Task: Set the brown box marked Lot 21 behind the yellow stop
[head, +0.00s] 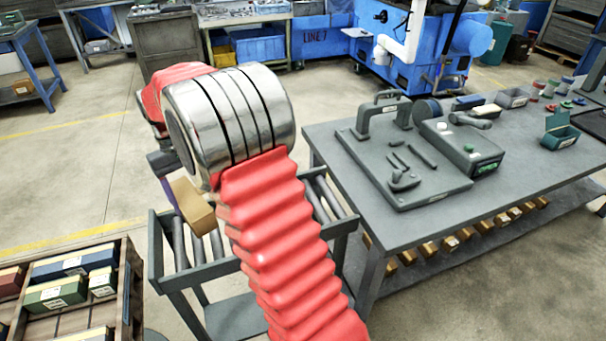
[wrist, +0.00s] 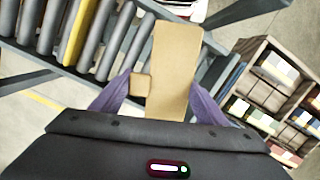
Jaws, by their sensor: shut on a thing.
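My gripper (wrist: 158,82) has purple fingers shut on a brown box (wrist: 176,62), which shows long and plain between them in the wrist view. A small tan block (wrist: 140,86) shows beside the left finger; I cannot tell whether it is part of the box. In the head view the brown box (head: 192,207) hangs from my gripper (head: 168,188) above the left part of a grey roller rack (head: 155,262). No Lot 21 marking is readable. A yellow bar (wrist: 77,32), likely the yellow stop, lies among the grey rollers in the wrist view. My arm hides it in the head view.
A wooden compartment rack (head: 128,285) with labelled boxes stands at lower left. A grey workbench (head: 380,222) with tools and a flat plate stands to the right of the roller rack, with several small brown boxes on its lower shelf. Open floor lies at left.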

